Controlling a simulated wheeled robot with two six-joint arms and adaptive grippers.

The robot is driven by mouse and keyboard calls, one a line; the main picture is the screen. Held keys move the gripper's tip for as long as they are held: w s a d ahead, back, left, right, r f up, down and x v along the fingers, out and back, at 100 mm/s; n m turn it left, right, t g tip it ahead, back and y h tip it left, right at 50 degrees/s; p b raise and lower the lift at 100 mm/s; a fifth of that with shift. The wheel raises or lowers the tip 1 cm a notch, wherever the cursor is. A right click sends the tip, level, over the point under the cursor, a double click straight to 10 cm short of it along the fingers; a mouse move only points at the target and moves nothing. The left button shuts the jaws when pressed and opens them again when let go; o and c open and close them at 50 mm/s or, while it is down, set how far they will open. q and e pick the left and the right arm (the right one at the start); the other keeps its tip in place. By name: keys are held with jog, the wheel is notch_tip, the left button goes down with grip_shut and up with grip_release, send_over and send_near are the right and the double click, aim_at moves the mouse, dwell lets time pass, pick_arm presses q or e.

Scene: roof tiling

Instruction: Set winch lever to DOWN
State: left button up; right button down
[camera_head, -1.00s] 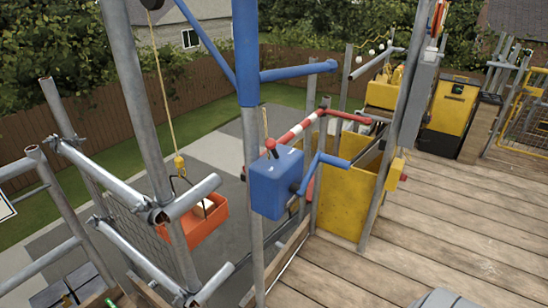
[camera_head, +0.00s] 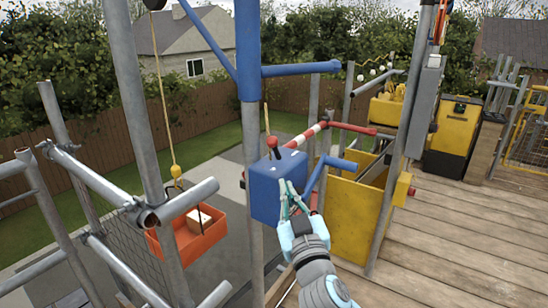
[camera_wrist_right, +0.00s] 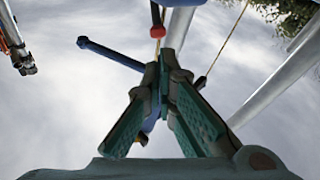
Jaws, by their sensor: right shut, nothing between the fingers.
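The winch is a blue box (camera_head: 264,190) on the grey upright post. A lever with a red knob (camera_head: 272,142) stands up from its top. A blue crank arm (camera_head: 338,162) is at its right side. My right gripper (camera_head: 290,186) is in front of the box's right part, below the knob, with its fingers pointing up. It is shut and empty. In the right wrist view the green-padded fingers (camera_wrist_right: 163,68) meet at their tips, with a blue bar (camera_wrist_right: 110,53) beyond. I cannot tell whether they touch the winch. My left gripper is not in view.
An orange tray (camera_head: 203,240) hangs from a yellow rope and hook at the left. A red-and-white barrier bar (camera_head: 305,135) is behind the winch. A yellow bin (camera_head: 352,220) stands to the right. Scaffold tubes enclose the left side; the plank deck (camera_head: 460,240) is open at right.

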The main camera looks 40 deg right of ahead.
aim_at(271, 145)
jog(key=p+x, duration=0.1)
jog(key=x, duration=1.3)
jog(key=shift+w+f+p, duration=0.1)
jog(key=shift+p, duration=0.2)
